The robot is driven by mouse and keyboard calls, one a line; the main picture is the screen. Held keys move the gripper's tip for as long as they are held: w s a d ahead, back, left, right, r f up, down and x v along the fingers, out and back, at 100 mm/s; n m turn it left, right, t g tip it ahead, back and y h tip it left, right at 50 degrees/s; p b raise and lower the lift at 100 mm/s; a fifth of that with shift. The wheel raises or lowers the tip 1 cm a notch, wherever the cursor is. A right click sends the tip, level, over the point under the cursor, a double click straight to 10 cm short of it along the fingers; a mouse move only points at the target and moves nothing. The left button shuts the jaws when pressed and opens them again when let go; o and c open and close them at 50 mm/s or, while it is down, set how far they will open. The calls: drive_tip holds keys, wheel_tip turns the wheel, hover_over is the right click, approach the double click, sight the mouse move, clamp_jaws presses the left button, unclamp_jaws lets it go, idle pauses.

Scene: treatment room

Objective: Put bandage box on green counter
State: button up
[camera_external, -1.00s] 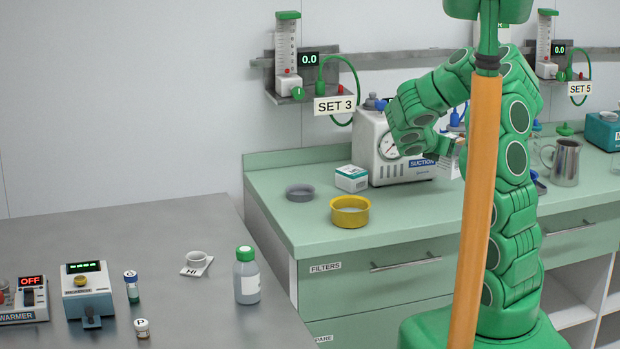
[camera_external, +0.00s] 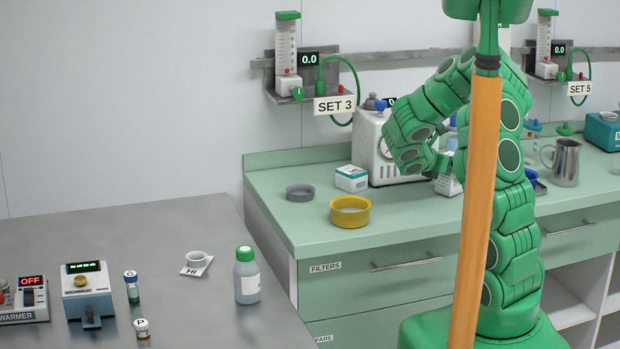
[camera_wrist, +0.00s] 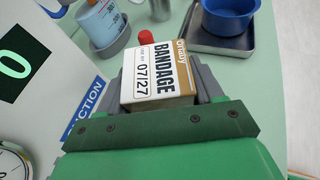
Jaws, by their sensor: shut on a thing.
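The bandage box (camera_wrist: 158,82), white and tan with the word BANDAGE and 07/27, sits between the fingers of my gripper (camera_wrist: 163,92) in the wrist view. My gripper is shut on it. In the external view my gripper (camera_external: 447,172) is low over the green counter (camera_external: 400,222), in front of the suction unit. The box is mostly hidden there by my arm, and I cannot tell whether it touches the counter.
The suction unit (camera_external: 368,145) stands close behind my gripper. A white-and-teal box (camera_external: 351,179), a grey dish (camera_external: 300,192) and a yellow bowl (camera_external: 350,217) stand left. A blue pot (camera_wrist: 228,14) on a tray is near. The counter's front strip is clear.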

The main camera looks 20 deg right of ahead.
drive_tip(key=shift+f, duration=0.1)
drive_tip(key=o, duration=1.1)
drive_tip(key=shift+a, duration=0.1)
drive_tip(key=v, duration=1.2)
drive_tip(key=shift+w, duration=0.1)
drive_tip(key=shift+r, duration=0.2)
